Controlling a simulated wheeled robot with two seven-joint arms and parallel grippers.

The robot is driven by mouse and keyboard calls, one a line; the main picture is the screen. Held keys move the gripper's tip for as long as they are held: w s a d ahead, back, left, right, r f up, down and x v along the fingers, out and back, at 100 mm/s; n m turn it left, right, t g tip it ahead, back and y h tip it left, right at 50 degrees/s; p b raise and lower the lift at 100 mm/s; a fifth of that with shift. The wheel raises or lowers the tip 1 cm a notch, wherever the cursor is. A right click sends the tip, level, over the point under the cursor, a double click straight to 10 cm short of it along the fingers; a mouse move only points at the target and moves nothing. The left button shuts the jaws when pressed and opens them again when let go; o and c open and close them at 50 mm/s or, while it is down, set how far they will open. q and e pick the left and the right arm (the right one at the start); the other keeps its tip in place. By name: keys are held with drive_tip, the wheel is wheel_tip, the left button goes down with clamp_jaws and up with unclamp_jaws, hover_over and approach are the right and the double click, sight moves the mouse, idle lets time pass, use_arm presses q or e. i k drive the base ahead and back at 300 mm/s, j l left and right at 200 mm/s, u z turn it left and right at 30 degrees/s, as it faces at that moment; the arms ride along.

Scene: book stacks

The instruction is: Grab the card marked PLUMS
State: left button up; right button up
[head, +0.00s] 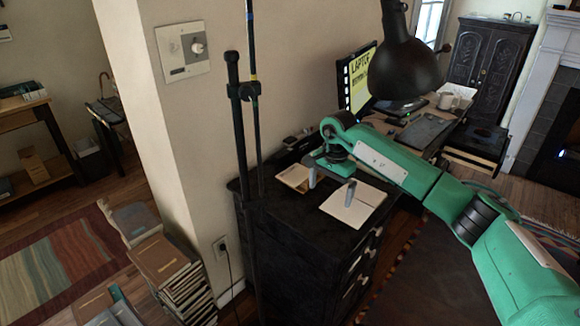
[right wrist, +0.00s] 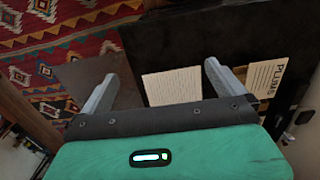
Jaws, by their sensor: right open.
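The card marked PLUMS (right wrist: 268,80) lies flat on the black cabinet top, at the right in the right wrist view, just outside the right-hand finger. In the head view it appears to be the tan card (head: 293,178) at the left of the cabinet top, its marking too small to read. A second pale card (right wrist: 172,86) with faint lines lies between the fingers in the wrist view; it also shows in the head view (head: 352,208). My right gripper (head: 331,184) is open and empty above the cabinet top, with its fingers apart. My left gripper is out of view.
The cards lie on a black drawer cabinet (head: 290,235). A black lamp (head: 402,65) hangs above and behind my right arm. A thin dark stand (head: 240,130) rises at the cabinet's left. Stacked books (head: 170,265) stand on the floor at the left.

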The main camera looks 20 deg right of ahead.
sight(295, 175)
drive_tip(key=i, duration=1)
